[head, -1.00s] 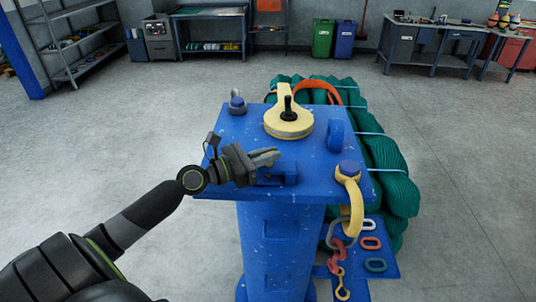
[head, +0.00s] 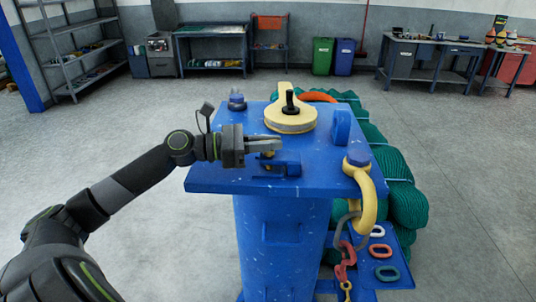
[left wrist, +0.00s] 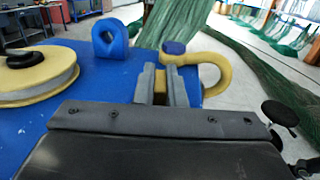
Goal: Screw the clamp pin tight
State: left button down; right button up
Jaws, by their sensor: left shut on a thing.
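My left gripper (head: 264,145) is above the blue clamp (head: 278,165) at the near edge of the blue table top (head: 220,178). Its fingers point right and are shut on a small yellow piece, which looks like the clamp pin (head: 268,155). The pin shows just below the fingers, in front of the clamp's upright. In the left wrist view the pin (left wrist: 160,88) is between the two grey fingers (left wrist: 161,85). The fingers hide most of it, and I cannot tell how deep it sits. My right gripper is not in view.
A yellow wheel with a black handle (head: 290,120) stands behind the gripper. A blue eye plate (head: 341,127) and a yellow shackle (head: 368,190) with a chain are to the right. Green netting (head: 405,205) lies beyond.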

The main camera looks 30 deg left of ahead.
pick_arm(q)
jog(key=m+g+h, duration=0.1)
jog(key=m+g, duration=0.1)
jog(key=shift+w+g+h+b, duration=0.1)
jog(key=shift+g+h+b, duration=0.2)
jog(key=shift+h, duration=0.1)
jog(key=m+g+h, duration=0.1)
jog(key=m+g, duration=0.1)
jog(key=g, duration=0.1)
jog(key=shift+r+h, duration=0.1)
jog(key=shift+h, duration=0.2)
jog(key=shift+m+g+h, duration=0.4)
jog(key=shift+m+g, duration=0.9)
jog(key=shift+g, duration=0.9)
jog(key=c, duration=1.5)
grip_release()
jog(key=shift+d, duration=0.1)
